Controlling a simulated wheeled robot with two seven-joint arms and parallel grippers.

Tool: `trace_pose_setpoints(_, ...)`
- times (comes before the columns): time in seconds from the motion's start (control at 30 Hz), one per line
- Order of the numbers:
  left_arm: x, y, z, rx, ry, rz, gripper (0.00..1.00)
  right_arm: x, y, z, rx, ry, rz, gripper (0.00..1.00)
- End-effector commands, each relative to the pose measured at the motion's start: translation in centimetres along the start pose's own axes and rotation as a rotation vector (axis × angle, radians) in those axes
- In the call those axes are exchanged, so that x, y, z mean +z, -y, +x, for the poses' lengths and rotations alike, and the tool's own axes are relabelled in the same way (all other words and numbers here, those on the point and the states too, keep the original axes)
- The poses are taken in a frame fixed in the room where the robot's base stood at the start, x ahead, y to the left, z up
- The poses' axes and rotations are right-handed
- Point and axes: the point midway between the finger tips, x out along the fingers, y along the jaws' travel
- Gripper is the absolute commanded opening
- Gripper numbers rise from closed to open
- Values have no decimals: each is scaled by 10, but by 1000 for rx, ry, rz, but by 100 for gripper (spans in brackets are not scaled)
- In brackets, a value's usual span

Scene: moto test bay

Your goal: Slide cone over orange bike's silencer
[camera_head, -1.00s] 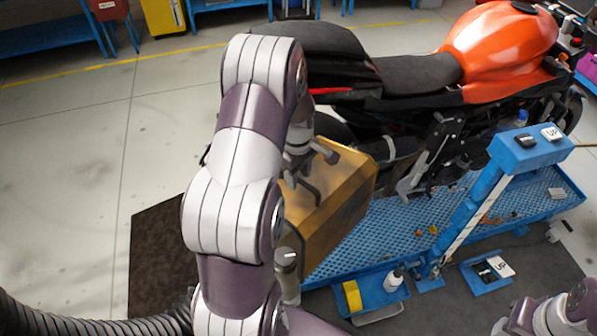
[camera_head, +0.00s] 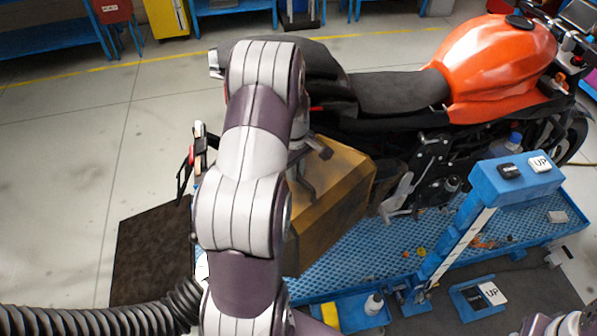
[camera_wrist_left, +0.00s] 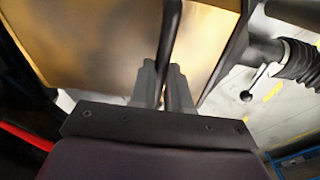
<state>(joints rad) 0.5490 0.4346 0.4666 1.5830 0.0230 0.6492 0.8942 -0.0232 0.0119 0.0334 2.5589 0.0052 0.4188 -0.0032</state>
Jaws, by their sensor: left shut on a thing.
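The cone appears to be a large tan-gold boxy hood (camera_head: 335,200) with a dark bar handle; its gold wall fills the top of the left wrist view (camera_wrist_left: 95,45). My left gripper (camera_head: 304,178) is shut on the dark handle, and its fingers (camera_wrist_left: 165,88) close around the bar in the left wrist view. The orange bike (camera_head: 495,60) stands behind and right of the cone, its tail to the left. The silencer is not clearly seen; the cone and my arm hide that area. My right gripper is out of view.
A black corrugated hose (camera_head: 90,318) runs in from the lower left; it also shows in the left wrist view (camera_wrist_left: 300,62). A blue lift platform (camera_head: 355,250) and blue control post (camera_head: 515,180) stand to the right. Open floor (camera_head: 70,150) lies left.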

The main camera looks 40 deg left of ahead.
Motion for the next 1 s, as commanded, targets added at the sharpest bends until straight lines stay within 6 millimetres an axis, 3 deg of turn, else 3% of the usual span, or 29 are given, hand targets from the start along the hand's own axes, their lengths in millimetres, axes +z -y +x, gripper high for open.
trace_pose_setpoints(0.4, -3, -7, -2, 22, -15, -1, 0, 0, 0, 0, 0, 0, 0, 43)
trace_pose_setpoints(0.43, -3, -7, -2, 23, -15, -1, 20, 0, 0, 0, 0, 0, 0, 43)
trace_pose_setpoints(0.5, -3, -7, -3, 23, -15, 0, 42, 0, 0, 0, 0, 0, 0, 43)
trace_pose_setpoints(0.83, -2, -4, -3, 15, -10, 1, 42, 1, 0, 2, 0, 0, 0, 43)
trace_pose_setpoints(1.0, -2, -5, -34, 19, -13, 1, 42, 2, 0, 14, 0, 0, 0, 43)
